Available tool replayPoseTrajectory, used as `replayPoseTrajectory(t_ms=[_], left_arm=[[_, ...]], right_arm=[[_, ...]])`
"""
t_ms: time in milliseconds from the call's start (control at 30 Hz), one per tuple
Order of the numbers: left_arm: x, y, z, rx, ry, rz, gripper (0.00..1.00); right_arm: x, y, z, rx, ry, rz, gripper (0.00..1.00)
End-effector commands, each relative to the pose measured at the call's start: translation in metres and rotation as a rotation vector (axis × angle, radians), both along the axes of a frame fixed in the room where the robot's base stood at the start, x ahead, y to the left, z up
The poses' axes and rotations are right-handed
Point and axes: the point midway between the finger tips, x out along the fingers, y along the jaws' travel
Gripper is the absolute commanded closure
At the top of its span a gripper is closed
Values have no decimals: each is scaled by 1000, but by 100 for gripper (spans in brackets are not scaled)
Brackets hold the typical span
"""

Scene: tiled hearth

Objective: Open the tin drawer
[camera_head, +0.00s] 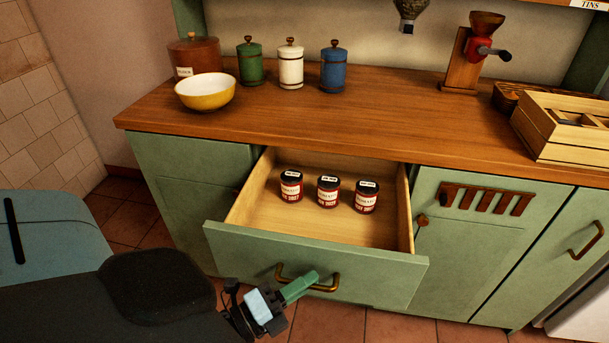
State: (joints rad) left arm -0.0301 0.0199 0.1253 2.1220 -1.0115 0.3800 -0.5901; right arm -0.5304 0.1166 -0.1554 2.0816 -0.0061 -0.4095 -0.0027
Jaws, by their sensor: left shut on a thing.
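The tin drawer (318,265) is a green-fronted wooden drawer in the cabinet, pulled well out so its inside shows. Three small red tins with dark lids and white labels stand upright in it: a left tin (291,187), a middle tin (328,192) and a right tin (365,197). A brass handle (325,289) is on the drawer front. My left gripper (302,285) reaches in from the lower left and is shut on the handle, its green fingers hiding part of it. My right gripper is not in view.
The wooden counter (400,120) holds a yellow bowl (206,94), a brown canister (196,56), green, white and blue canisters, a red grinder (474,50) and a wooden box (560,125). A closed green door (480,235) is right of the drawer. Tiled floor lies below.

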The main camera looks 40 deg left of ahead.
Motion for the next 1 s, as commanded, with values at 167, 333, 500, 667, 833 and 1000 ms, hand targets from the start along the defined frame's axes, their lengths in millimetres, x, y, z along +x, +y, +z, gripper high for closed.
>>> replayPoseTrajectory(t_ms=[167,333,500,667,833,1000], left_arm=[[0,0,0,0,0,0,81],[0,0,0,0,0,0,80],[-3,1,-1,0,1,0,80],[-20,5,-5,-1,5,1,80],[-47,12,-9,-1,5,1,80],[-67,17,-10,-2,3,2,80]], right_arm=[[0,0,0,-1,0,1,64],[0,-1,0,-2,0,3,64],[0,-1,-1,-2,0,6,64],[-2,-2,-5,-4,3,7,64],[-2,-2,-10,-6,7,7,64],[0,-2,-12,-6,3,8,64]])
